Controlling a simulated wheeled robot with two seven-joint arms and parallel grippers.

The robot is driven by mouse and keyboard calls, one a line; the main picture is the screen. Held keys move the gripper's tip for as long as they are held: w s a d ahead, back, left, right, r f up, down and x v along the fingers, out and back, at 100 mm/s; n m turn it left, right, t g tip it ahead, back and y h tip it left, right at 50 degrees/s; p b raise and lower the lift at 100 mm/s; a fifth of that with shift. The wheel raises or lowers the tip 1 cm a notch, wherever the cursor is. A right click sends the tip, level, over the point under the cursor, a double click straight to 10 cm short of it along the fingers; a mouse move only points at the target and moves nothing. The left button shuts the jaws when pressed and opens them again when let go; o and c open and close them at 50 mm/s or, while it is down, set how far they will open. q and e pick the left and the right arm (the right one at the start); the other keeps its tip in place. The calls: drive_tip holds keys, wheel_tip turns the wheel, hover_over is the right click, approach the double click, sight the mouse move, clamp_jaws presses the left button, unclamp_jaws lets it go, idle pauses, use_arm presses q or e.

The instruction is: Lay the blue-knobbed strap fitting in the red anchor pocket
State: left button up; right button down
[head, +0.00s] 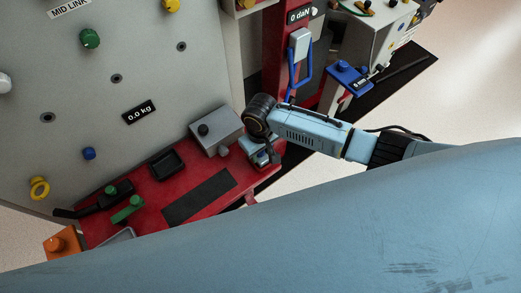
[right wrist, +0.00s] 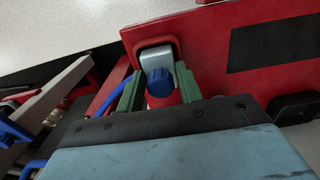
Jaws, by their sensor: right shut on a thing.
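The strap fitting (right wrist: 157,57) shows in the right wrist view as a light grey piece with a blue knob (right wrist: 159,88). My right gripper (right wrist: 159,78) is shut on it, with a green finger on each side of the knob. The fitting's far end lies over the red anchor pocket (right wrist: 174,41), whose raised red rim shows around that end. I cannot tell whether it rests on the pocket floor. In the head view my right gripper (head: 262,157) points down at the red bench's right end, mostly hiding the fitting.
A grey box with a black knob (head: 215,131) stands just left of the gripper. The red bench (head: 150,200) carries a black tray (head: 167,164), a dark mat (head: 200,196) and a green-knobbed part (head: 127,209). A red post with a blue loop (head: 301,65) stands behind.

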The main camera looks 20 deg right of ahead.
drive_tip(key=shift+f, duration=0.25)
drive_tip(key=c, duration=0.9)
unclamp_jaws()
drive_tip(key=shift+o, duration=0.2)
drive_tip(key=shift+r, duration=0.25)
use_arm(q)
drive_tip(key=d+r+p, duration=0.4)
drive_tip(key=shift+d+h, duration=0.2)
drive_tip(key=shift+h, duration=0.1)
use_arm(e)
wheel_tip(320, 180, up, 13)
use_arm(q)
drive_tip(key=shift+a, duration=0.25)
use_arm(e)
drive_tip(key=shift+f, duration=0.1)
